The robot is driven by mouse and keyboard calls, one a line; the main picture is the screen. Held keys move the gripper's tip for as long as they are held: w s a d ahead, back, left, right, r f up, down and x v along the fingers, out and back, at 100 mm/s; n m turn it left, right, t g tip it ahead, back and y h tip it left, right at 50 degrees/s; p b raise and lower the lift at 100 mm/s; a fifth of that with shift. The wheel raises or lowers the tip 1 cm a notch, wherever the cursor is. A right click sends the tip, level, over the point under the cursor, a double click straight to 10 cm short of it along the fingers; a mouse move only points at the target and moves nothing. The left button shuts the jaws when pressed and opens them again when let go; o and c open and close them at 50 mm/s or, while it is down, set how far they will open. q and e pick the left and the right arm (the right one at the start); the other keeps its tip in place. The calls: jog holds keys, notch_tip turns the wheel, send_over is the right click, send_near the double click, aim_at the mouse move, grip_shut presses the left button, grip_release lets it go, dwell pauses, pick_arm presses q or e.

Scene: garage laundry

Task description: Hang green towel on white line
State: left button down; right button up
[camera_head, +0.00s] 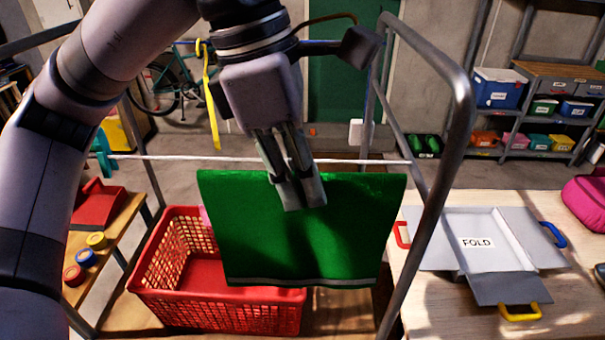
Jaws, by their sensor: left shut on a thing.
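The green towel (340,235) hangs spread out and folded, with a grey stripe near its lower edge. My left gripper (299,197) is shut on the towel's top edge, near its middle. The white line (220,160) runs across the view at about the height of the towel's top edge, between the rack's metal posts. The towel's top edge shows a little below the line in the picture; I cannot tell whether the towel touches it. The gripper hides part of the line. My right gripper is not in view.
A red basket (160,285) stands below and behind the towel. The metal frame (463,140) rises at the right. A grey folding board (510,245) lies on the wooden table (430,315) at the right. A side table with red and yellow items stands at the left.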

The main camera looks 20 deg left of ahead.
pick_arm(q)
jog(key=shift+f, duration=0.15)
pick_arm(e)
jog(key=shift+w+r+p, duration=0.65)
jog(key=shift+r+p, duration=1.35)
jog(key=shift+p, duration=0.05)
pick_arm(q)
jog(key=w+a, duration=0.1)
jog(key=w, duration=0.4)
jog(key=w+a, duration=0.2)
jog(key=w, duration=0.3)
jog(key=w+a, duration=0.1)
jog(key=w, duration=0.4)
jog(key=shift+w+a, duration=0.2)
jog(key=shift+w, duration=0.2)
jog(key=shift+f+b, duration=3.2)
jog(key=shift+f, duration=0.9)
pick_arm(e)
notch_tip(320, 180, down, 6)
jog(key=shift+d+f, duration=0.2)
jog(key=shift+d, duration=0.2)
pick_arm(q)
jog(key=c, duration=1.6)
grip_release()
jog(key=shift+s, duration=0.1)
